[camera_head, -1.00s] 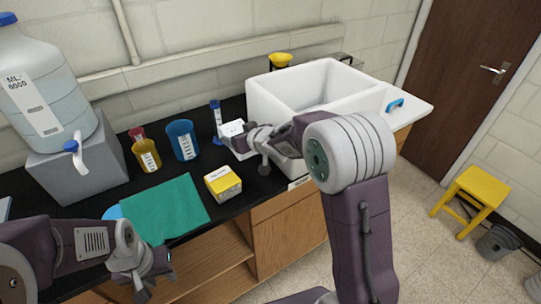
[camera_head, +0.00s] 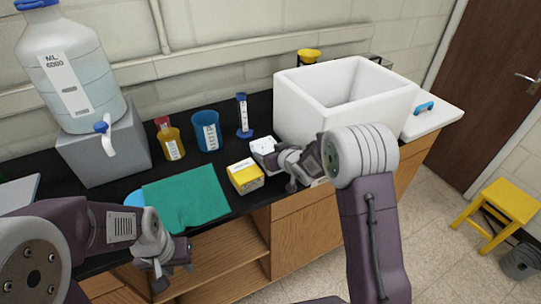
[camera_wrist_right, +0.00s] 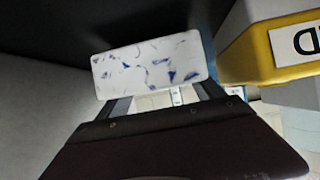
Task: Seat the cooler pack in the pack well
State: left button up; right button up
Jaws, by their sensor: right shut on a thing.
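The cooler pack (camera_wrist_right: 152,67), a white slab with blue marks, sits between the fingers of my right gripper (camera_wrist_right: 165,100) in the right wrist view. My right gripper (camera_head: 282,162) is shut on it, above the black counter in front of the white cooler box. In the head view the pale block at its fingertips (camera_head: 264,151) appears to be this pack. I cannot clearly make out the pack well. My left gripper (camera_head: 172,277) hangs at the lower left, in front of the counter edge; its finger opening is unclear.
A yellow box (camera_head: 245,177) stands left of my right gripper. The open white cooler box (camera_head: 300,115) is behind it.

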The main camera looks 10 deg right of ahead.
jog(key=shift+w+f, duration=0.2)
jog(key=shift+f, duration=0.2)
jog(key=shift+a+f, duration=0.1)
jog(key=o, duration=1.5)
jog(key=shift+s, duration=0.15)
jog(key=shift+r, duration=0.25)
jog(key=v, duration=1.1)
jog(key=shift+s, duration=0.15)
jog(key=shift+o, duration=0.3)
jog(key=shift+s+d+r, duration=0.15)
jog(key=shift+s+d, duration=0.05)
jog(key=shift+s, duration=0.1)
